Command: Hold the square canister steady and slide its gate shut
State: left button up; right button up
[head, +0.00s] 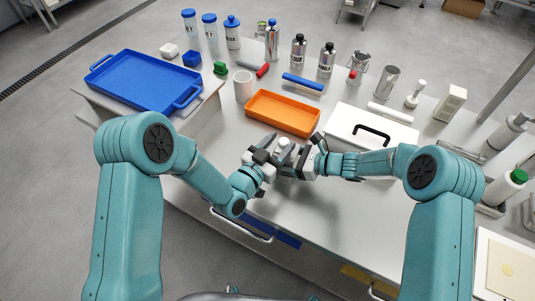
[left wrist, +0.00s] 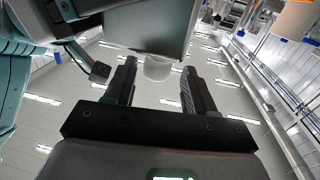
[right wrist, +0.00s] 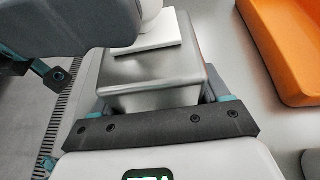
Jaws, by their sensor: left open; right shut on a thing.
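The square canister (right wrist: 150,88) is a grey metal box in the right wrist view, with a white plate and a rounded white part (right wrist: 152,10) on its top. In the head view the canister (head: 284,157) is small and partly covered by my grippers. My right gripper (right wrist: 158,93) is shut on the canister, one finger on each side. My left gripper (left wrist: 158,68) is open. In the left wrist view a pale rounded tab (left wrist: 157,69), seemingly the gate's end, shows between its fingertips, with room on both sides. The rest of the gate is hidden there.
An orange tray (head: 283,112) lies just behind the grippers, with a white lidded box with a black handle (head: 372,133) to the right. A blue tray (head: 145,79) is at the left. Bottles and tools line the back. The front of the table is clear.

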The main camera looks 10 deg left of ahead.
pick_arm(q)
jog(key=v, duration=1)
jog(key=shift+s+a, duration=0.15)
jog(key=shift+a, duration=0.05)
